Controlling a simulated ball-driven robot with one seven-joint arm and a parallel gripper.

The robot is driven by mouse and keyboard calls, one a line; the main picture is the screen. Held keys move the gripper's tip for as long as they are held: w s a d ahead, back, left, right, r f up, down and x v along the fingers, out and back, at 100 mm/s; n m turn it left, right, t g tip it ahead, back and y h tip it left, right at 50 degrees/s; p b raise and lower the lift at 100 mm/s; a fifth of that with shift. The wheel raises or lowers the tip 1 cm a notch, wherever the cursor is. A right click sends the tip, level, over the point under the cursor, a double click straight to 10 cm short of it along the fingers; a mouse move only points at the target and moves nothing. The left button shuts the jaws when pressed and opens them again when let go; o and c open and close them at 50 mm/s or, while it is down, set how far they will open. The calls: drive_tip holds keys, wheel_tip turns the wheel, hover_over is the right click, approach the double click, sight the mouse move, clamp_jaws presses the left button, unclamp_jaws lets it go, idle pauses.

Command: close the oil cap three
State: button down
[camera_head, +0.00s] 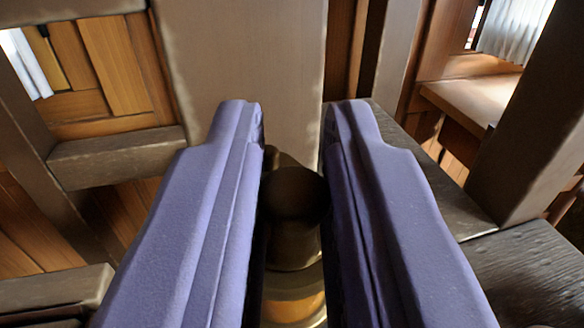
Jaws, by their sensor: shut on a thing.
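My gripper (293,118) has two long purple fingers that reach up the middle of the view. They are shut on a dark, round-topped piece, which looks like the oil cap (295,197), held low between the fingers rather than at the tips. Below the dark top the piece goes on as a brownish cylinder with a brass-coloured round part (293,305) beneath it. The fingers hide its sides. I see no number on it, and I cannot tell whether it is fully closed.
A broad pale wooden post (245,60) stands right behind the fingertips. Dark beams (115,155) cross at the left, and a slanted post (525,120) and dark timber (530,270) stand at the right. A wooden bench (480,100) and pale curtain (517,28) show behind.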

drive_tip(key=shift+r+h, duration=0.2)
drive_tip(key=shift+h, duration=0.1)
drive_tip(key=c, duration=1.4)
unclamp_jaws()
drive_tip(key=shift+w+a+f, duration=0.1)
drive_tip(key=s+p, duration=0.1)
drive_tip(key=s, duration=0.7)
